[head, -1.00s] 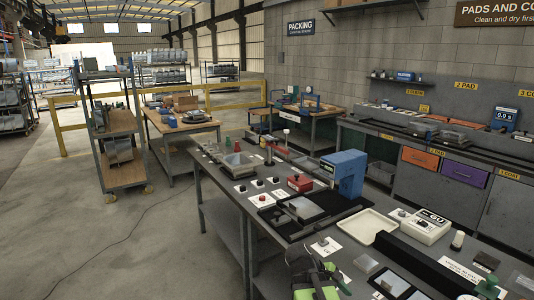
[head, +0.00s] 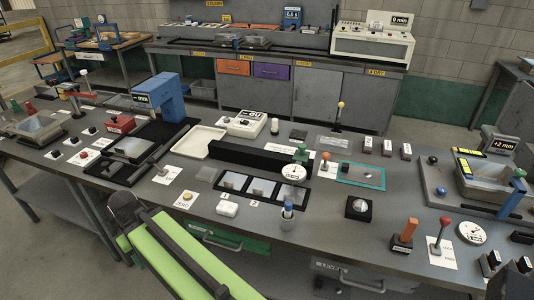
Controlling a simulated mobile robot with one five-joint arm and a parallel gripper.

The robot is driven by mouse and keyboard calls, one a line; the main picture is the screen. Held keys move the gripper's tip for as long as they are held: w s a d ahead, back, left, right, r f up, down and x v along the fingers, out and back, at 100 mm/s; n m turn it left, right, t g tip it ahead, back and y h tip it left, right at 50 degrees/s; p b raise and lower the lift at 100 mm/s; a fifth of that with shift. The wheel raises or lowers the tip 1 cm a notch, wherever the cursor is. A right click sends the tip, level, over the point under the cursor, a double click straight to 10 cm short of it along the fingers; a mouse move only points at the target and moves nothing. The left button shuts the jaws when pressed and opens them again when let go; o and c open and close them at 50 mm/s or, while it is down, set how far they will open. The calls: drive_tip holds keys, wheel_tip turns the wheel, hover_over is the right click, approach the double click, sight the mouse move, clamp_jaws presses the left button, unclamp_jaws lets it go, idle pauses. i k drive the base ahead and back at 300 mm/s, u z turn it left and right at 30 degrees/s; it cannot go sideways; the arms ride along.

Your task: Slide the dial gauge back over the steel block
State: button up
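A white round dial gauge (head: 293,172) stands near the middle of the bench, at the right end of a long black bar (head: 250,155). A green knob (head: 302,152) rises just behind it. Just left of the gauge lies a black tray with several grey plates (head: 262,188). A small silver block on a black base (head: 358,208) sits to the right; I cannot tell which piece is the steel block. Another white dial (head: 471,231) lies far right. My gripper (head: 124,207) is at the lower left, well away from the gauge; its fingers are not distinct.
A teal-framed plate (head: 360,174) and an orange-topped lever (head: 325,158) are right of the gauge. Bare bench lies around the silver block.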

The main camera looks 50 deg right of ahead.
sight(291, 174)
drive_tip(key=u, duration=0.75)
drive_tip(key=i, duration=0.75)
drive_tip(key=u, duration=1.25)
